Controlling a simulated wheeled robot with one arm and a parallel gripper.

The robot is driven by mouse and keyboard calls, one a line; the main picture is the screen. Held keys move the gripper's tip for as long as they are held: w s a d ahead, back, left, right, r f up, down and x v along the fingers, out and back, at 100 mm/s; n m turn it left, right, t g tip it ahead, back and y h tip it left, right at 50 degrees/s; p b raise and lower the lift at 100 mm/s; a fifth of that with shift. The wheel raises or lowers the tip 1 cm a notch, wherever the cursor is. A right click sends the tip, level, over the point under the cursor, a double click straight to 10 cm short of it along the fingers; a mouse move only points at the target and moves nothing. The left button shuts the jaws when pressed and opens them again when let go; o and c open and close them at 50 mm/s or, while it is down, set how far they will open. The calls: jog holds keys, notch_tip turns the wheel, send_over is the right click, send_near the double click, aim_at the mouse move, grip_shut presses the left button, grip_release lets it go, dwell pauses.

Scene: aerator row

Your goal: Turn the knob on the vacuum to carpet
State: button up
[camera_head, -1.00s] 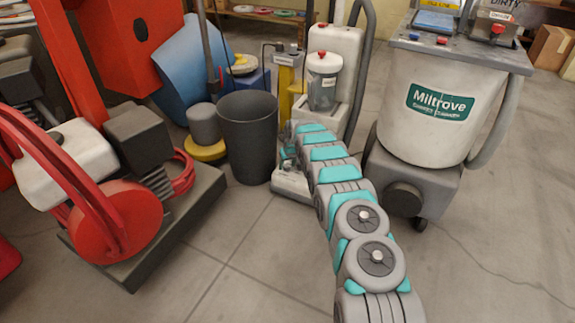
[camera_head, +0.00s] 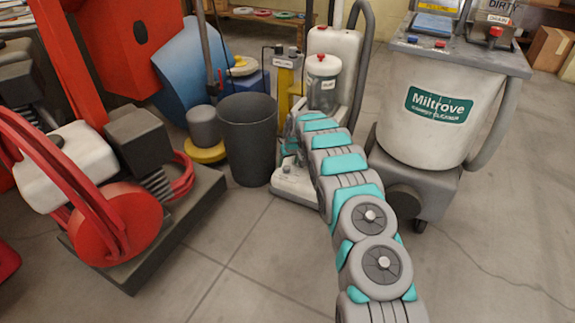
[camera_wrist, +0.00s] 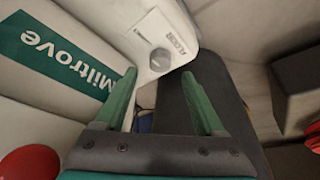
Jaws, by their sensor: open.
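The vacuum (camera_head: 333,48) is a white upright machine with a clear canister, standing behind the far end of my arm in the head view. In the wrist view a round grey knob (camera_wrist: 160,59) sits on a white panel (camera_wrist: 165,22) with a label beside it that seems to read FLOOR, upside down. My gripper (camera_wrist: 160,75) has two green fingers, spread apart and empty. The knob shows beyond and between the fingertips, and I see no contact. Which way the knob points is too small to tell. In the head view the knob cannot be made out.
A large Miltrove carpet cleaner (camera_head: 430,110) stands right of the vacuum. A dark bin (camera_head: 247,140) and a yellow-based grey item (camera_head: 205,130) stand to its left. A red machine on a dark platform (camera_head: 150,235) is farther left. The floor (camera_head: 240,290) in front is clear.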

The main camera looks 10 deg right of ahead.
jog(key=shift+v, duration=1.7)
jog(key=shift+r, duration=0.1)
jog(key=s+d+r+m+g+h+p, duration=0.1)
jog(key=s+r+p, duration=0.1)
jog(key=s+r, duration=1.05)
jog(key=s+d+r+g+p, duration=0.1)
jog(key=s+r+g+p, duration=0.15)
jog(key=s+r, duration=1)
jog(key=s+a+r+g+p, duration=0.1)
jog(key=s+r, duration=0.2)
jog(key=s, duration=1)
jog(key=s+a+r+p, duration=0.1)
jog(key=s+r, duration=0.3)
jog(key=s, duration=1)
jog(key=s+a+r+m+g+p, duration=0.1)
jog(key=s+r+p, duration=0.2)
jog(key=s, duration=1.1)
jog(key=shift+r+g, duration=0.35)
jog(key=shift+r, duration=0.1)
